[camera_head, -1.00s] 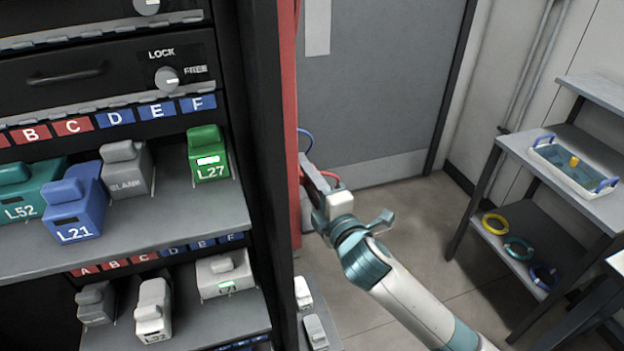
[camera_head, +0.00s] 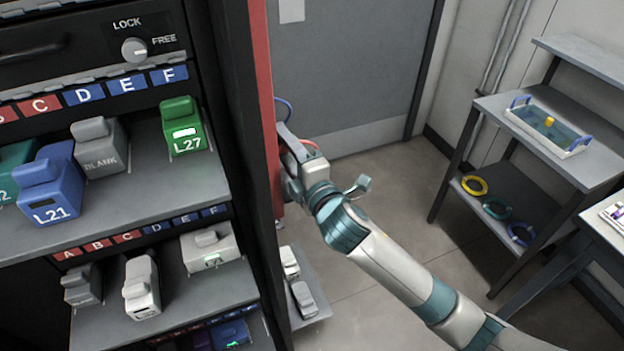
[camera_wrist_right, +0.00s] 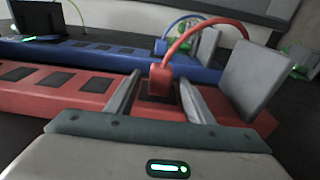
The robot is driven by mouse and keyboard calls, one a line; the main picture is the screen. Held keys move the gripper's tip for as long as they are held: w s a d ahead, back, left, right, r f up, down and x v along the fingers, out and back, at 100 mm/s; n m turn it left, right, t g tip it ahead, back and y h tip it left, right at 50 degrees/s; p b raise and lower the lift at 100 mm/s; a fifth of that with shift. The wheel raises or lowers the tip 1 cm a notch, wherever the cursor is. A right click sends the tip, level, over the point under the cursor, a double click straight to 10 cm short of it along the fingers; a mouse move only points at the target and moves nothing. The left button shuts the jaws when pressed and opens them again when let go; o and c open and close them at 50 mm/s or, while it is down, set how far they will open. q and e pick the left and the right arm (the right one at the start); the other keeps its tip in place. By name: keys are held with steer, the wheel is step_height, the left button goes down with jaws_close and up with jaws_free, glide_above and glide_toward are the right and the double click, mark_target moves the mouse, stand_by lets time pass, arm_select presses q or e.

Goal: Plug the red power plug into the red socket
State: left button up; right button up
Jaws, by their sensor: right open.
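In the right wrist view, the red plug (camera_wrist_right: 160,79) with its looping red cable (camera_wrist_right: 187,30) is at a dark socket opening near the right end of the red socket strip (camera_wrist_right: 60,101). I cannot tell how deep it sits. My right gripper (camera_wrist_right: 159,82) is open, with one finger on each side of the plug. In the head view my right gripper (camera_head: 287,160) is beside the red upright (camera_head: 263,110), and its fingertips are largely hidden. My left gripper is not in view.
A blue strip (camera_wrist_right: 118,58) with a blue plug (camera_wrist_right: 161,47) lies behind the red one. A grey plate (camera_wrist_right: 254,75) stands right of the gripper. In the head view, shelves with labelled modules (camera_head: 52,187) are left and a side rack (camera_head: 572,166) right, with open floor between.

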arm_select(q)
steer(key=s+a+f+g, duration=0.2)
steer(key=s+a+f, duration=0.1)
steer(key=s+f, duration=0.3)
arm_select(e)
steer(key=shift+s+d, duration=0.1)
steer(key=shift+s, duration=0.05)
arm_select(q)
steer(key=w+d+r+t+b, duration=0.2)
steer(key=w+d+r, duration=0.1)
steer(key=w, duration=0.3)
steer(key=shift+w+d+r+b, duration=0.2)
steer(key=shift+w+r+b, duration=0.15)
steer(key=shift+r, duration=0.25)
arm_select(e)
steer(key=v, duration=1.7)
